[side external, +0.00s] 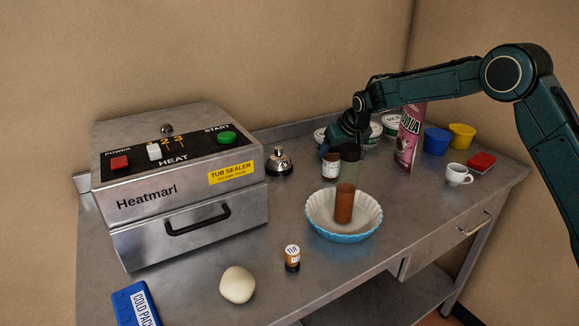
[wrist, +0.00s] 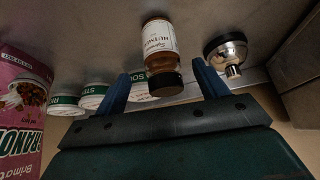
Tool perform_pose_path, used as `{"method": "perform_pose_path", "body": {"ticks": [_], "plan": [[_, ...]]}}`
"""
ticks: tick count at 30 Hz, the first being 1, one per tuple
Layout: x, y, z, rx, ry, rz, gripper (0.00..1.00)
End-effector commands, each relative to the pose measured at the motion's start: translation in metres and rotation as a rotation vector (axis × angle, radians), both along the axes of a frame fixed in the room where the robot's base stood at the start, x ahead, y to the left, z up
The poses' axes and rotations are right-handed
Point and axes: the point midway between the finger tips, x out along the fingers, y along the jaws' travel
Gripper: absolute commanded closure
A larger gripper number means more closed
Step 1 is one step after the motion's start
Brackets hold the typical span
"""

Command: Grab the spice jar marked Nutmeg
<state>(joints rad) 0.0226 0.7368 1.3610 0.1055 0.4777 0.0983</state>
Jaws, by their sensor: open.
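The Nutmeg jar (wrist: 158,40) has brown contents, a white label whose readable letters fit Nutmeg, and a dark cap. In the side view the jar (side external: 331,166) stands upright on the steel counter, behind the bowl and partly hidden. My gripper (wrist: 161,82) is open, with one blue finger on each side of the jar's cap in the wrist view and visible gaps on both sides. In the side view my gripper (side external: 341,138) is just above the jar. I cannot tell how deep the cap sits between the fingers.
A service bell (side external: 279,162) is left of the jar; white tubs (side external: 374,135) and a pink carton (side external: 408,140) are right. Another spice jar (side external: 292,258) stands near the front.

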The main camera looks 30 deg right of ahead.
Motion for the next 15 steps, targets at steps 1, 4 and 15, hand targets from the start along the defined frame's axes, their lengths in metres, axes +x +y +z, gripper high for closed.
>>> {"method": "perform_pose_path", "body": {"ticks": [1,4,15], "plan": [[0.001,0.000,-0.001,0.000,-0.001,0.000,0.28],[0.001,0.000,-0.001,0.000,-0.001,0.000,0.28],[0.011,-0.001,-0.015,0.000,0.001,0.000,0.28]]}}
